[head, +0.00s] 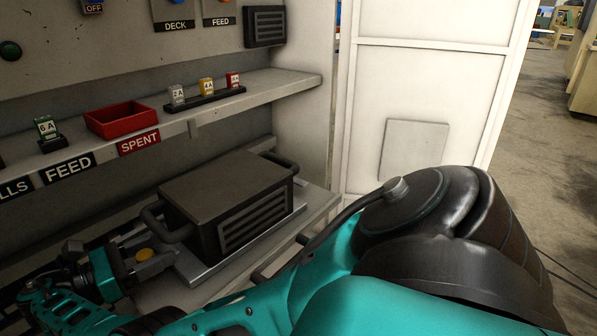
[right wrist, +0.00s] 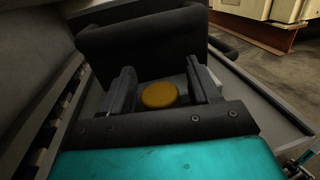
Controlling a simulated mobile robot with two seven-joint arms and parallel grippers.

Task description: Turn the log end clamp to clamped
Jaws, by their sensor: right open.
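My right gripper (head: 150,256) is low at the left in the head view, in front of a dark box's near handle. Its fingers are apart. I cannot make out a log end clamp in either view. My left gripper is not in view.
The dark vented box (head: 225,190) with side handles sits on a metal plate beyond the gripper. A shelf (head: 270,92) above holds a red tray (head: 120,118) and small numbered tags (head: 206,87). A white panel (head: 430,90) stands at right; open floor (head: 540,130) lies beyond.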

